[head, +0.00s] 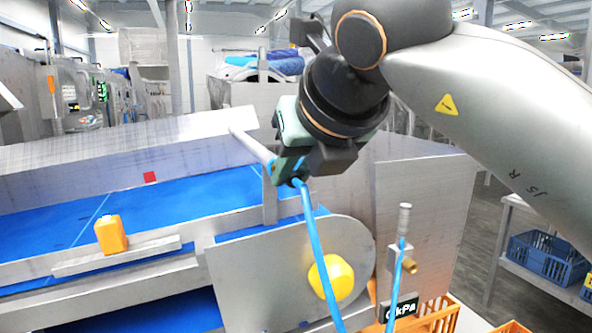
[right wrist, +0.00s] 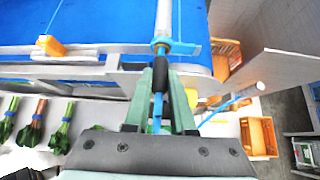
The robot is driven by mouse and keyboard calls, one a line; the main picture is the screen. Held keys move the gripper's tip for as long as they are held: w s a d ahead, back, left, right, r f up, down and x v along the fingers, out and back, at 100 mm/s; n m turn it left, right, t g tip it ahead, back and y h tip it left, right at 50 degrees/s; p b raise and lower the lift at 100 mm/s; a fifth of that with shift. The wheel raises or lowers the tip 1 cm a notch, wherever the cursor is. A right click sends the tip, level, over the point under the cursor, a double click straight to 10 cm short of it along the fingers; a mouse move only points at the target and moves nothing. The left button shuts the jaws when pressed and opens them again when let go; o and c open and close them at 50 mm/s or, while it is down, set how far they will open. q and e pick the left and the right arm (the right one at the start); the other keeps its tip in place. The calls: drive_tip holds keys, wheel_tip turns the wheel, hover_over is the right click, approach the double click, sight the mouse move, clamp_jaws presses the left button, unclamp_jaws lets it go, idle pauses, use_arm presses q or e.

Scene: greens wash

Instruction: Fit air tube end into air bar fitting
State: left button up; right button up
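My right gripper (head: 288,172) is at the near end of the grey air bar (head: 251,145), above the conveyor's end. In the right wrist view its green fingers (right wrist: 159,82) are closed around the black end of the blue air tube (right wrist: 158,72). The tube (head: 314,245) hangs from the gripper down past the round-ended plate. The bar (right wrist: 163,18) points at the tube end, and its blue-ringed fitting (right wrist: 160,42) lies just ahead of it. The two look in line and very close; I cannot tell whether they touch. My left gripper is out of view.
The blue conveyor belt (head: 160,208) has an orange block (head: 111,235) on its edge. A yellow knob (head: 338,278) sits on the end plate (head: 245,285). A valve (head: 401,257) with a kPa display (head: 400,308) stands right of it. Orange crates (head: 440,316) are below.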

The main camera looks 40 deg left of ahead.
drive_tip(key=o, duration=0.3)
drive_tip(key=shift+w+a, duration=0.15)
drive_tip(key=shift+a, duration=0.05)
drive_tip(key=shift+o, duration=1.2)
drive_tip(key=shift+d, duration=0.1)
